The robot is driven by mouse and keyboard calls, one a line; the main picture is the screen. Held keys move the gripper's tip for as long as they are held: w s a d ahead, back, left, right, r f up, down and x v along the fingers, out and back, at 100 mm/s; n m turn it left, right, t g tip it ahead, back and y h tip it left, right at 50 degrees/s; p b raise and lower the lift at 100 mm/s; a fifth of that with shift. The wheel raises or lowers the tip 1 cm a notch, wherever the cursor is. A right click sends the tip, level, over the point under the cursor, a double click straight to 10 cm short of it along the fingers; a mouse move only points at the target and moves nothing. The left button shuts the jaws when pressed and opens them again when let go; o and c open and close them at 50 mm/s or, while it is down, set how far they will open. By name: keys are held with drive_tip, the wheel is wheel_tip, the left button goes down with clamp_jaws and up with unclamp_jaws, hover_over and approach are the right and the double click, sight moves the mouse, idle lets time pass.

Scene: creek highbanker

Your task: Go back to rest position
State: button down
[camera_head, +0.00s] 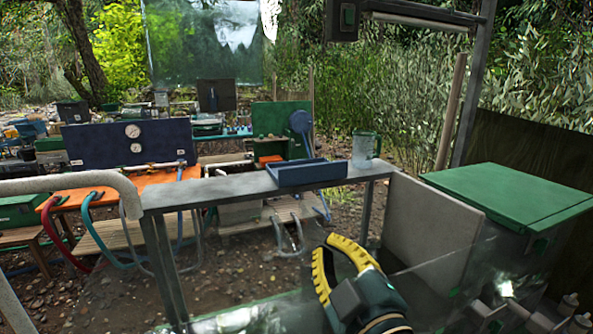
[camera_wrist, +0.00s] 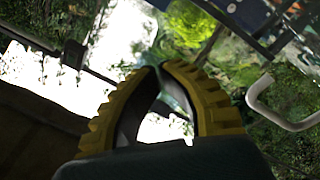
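My gripper (camera_head: 324,244) is at the bottom centre of the head view, with two yellow ribbed fingers pointing up and to the left. It is in the air in front of the grey metal bench, apart from everything on it. In the wrist view the fingers (camera_wrist: 161,68) lean together and their tips come close to each other. Nothing is held between them; the background shows through the small gap behind the tips. My gripper looks shut and empty.
A blue tray (camera_head: 306,174) and a clear jug (camera_head: 365,150) stand on the grey bench (camera_head: 225,190). A green-lidded box (camera_head: 515,195) and a pale panel (camera_head: 432,232) are at the right. A curved pale rail (camera_head: 70,184) is at the left. Open ground lies under the bench.

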drive_tip(key=s+d+r+m+t+h+p, duration=0.1)
drive_tip(key=s+r+m+t+h, duration=0.15)
drive_tip(key=s+m, duration=0.45)
drive_tip(key=s+r+m+t+h, duration=0.2)
drive_tip(key=s+r+m+h, duration=0.15)
drive_tip(key=s+m, duration=0.45)
wheel_tip(320, 180, up, 25)
drive_tip(key=n+p, duration=0.2)
drive_tip(key=p, duration=2.3)
drive_tip(key=shift+s+d+p, duration=0.25)
drive_tip(key=shift+s+p, duration=0.15)
drive_tip(key=shift+s, duration=0.05)
drive_tip(key=shift+r, duration=0.1)
